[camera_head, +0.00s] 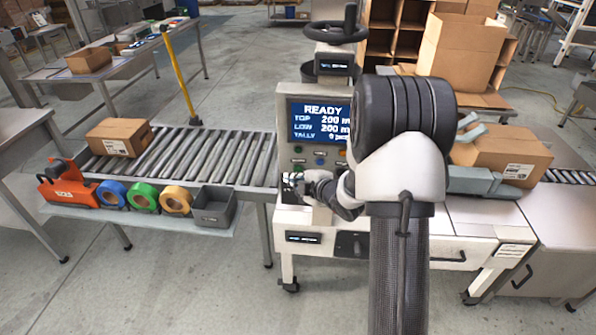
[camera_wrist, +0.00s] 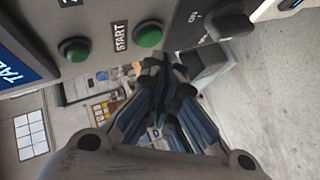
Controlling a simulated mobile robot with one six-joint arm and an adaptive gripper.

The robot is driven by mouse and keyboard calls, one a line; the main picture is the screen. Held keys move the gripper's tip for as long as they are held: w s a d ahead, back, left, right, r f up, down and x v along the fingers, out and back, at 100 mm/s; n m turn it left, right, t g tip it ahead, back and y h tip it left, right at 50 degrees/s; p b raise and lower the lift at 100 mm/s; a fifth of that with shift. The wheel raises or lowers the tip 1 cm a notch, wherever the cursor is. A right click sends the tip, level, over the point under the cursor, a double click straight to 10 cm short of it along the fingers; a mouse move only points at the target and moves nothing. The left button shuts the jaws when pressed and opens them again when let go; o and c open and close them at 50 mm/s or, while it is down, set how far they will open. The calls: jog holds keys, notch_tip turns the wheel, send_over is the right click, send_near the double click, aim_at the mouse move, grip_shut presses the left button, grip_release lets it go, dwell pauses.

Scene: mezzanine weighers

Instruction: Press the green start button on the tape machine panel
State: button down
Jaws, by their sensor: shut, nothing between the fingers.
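The tape machine panel (camera_head: 290,163) stands upright below a blue screen (camera_head: 319,121) reading READY. In the wrist view, the green start button (camera_wrist: 148,35) is a round domed button beside a START label (camera_wrist: 120,36). My gripper (camera_wrist: 160,66) is shut and empty, its fingertips just below the start button in the picture. Whether they touch it cannot be told. In the head view my gripper (camera_head: 294,181) is at the lower left of the panel, and I cannot single out the start button there.
A roller conveyor (camera_head: 200,157) with a carton (camera_head: 119,136) is left of the machine. Another carton (camera_head: 505,152) is at right. A handwheel (camera_head: 337,32) stands above the screen.

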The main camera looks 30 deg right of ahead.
jog(key=shift+w, duration=0.1)
jog(key=shift+w+d, duration=0.25)
jog(key=shift+w, duration=0.05)
